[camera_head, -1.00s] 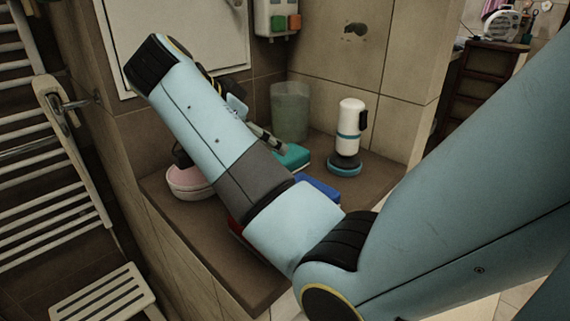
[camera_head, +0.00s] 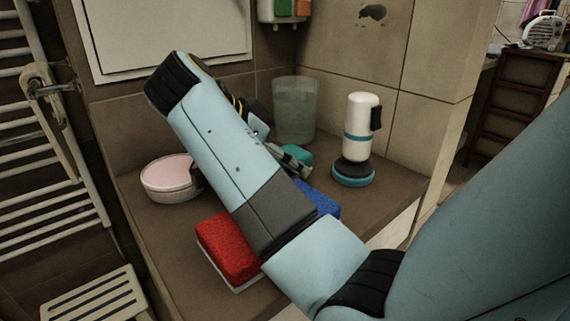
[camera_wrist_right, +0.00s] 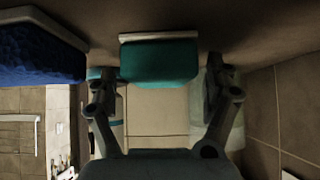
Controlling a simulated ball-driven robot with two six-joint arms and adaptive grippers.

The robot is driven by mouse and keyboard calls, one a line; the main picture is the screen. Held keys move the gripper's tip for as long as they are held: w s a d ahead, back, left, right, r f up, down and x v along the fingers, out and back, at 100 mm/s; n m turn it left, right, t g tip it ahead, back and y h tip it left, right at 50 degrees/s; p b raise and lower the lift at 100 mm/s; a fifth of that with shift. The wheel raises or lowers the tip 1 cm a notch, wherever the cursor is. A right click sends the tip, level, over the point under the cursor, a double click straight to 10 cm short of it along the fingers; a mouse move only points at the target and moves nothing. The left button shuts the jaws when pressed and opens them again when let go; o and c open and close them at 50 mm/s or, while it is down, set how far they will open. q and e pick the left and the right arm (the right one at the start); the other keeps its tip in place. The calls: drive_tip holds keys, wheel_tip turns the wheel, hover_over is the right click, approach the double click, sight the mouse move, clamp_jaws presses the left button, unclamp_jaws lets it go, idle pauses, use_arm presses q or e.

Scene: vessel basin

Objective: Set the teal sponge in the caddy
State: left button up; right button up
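The teal sponge (camera_head: 298,154) lies on the brown counter, mostly hidden behind my right arm in the head view. In the right wrist view the teal sponge (camera_wrist_right: 160,62), with a pale backing layer, is between the fingertips of my right gripper (camera_wrist_right: 160,80). The fingers are spread, one on each side, with visible gaps to the sponge. A white wall-mounted holder (camera_head: 268,14) with an orange and a green block, cut off at the top edge, may be the caddy. My left gripper is out of view.
A red sponge (camera_head: 230,248) and a blue sponge (camera_head: 322,200) lie close to my right arm. A pink-topped round dish (camera_head: 168,182) stands left, a translucent bin (camera_head: 295,112) behind, and a white-and-teal brush (camera_head: 360,135) right. The counter's front left is clear.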

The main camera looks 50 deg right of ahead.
drive_tip(key=shift+d, duration=0.1)
drive_tip(key=c, duration=0.4)
drive_tip(key=shift+c, duration=1.4)
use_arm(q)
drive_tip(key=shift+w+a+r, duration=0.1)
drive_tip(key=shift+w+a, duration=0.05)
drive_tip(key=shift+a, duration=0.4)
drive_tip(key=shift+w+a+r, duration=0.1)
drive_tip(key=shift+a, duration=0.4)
use_arm(e)
drive_tip(key=shift+c, duration=1.4)
